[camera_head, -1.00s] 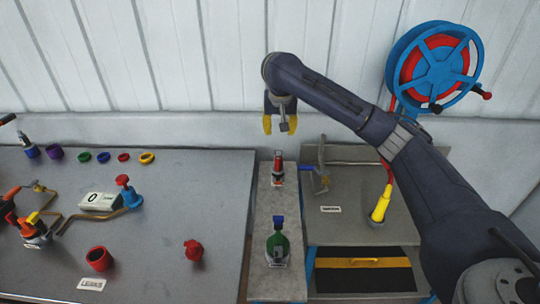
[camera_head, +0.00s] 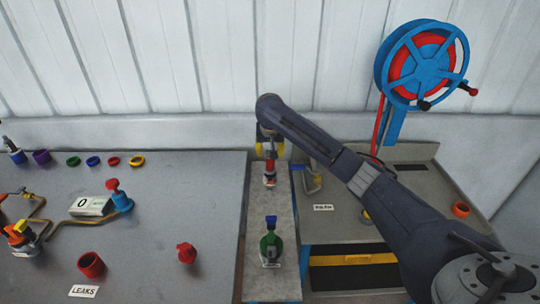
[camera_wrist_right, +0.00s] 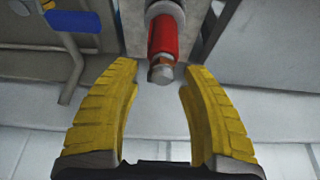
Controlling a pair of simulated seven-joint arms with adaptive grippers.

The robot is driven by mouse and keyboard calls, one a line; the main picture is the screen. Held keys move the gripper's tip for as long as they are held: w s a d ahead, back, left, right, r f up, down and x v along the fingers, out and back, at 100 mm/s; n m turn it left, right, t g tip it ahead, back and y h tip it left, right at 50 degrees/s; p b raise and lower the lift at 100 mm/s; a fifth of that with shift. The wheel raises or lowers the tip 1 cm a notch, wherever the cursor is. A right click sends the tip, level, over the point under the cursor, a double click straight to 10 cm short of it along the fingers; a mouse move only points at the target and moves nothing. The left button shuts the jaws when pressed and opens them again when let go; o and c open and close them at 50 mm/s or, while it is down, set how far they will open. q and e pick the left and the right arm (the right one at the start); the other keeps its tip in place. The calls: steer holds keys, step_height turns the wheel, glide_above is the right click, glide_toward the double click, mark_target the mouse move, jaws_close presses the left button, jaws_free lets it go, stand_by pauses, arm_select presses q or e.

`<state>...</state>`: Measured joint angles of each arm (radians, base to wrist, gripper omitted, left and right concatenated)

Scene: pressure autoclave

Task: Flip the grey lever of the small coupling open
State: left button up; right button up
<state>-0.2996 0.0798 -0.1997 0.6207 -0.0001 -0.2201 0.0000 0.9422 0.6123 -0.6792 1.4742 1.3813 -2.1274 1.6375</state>
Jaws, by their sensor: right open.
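The small red coupling (camera_head: 269,168) stands on the narrow grey shelf (camera_head: 285,205) in the head view. In the right wrist view the red coupling (camera_wrist_right: 163,38) has a grey metal end (camera_wrist_right: 161,71), which may be its lever; I cannot tell the lever's position. My right gripper (camera_head: 270,148) is at the coupling's far end. Its yellow fingers (camera_wrist_right: 160,100) are open on both sides of the grey end, with gaps visible on both sides. My left gripper is not in view.
A green coupling with a blue top (camera_head: 270,246) stands nearer on the same shelf. A blue handle (camera_wrist_right: 73,21) shows upper left in the wrist view. A blue-red reel (camera_head: 424,65) stands at the back right.

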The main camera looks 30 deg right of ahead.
steer(key=shift+x, duration=1.4)
steer(key=shift+c, duration=0.3)
jaws_close()
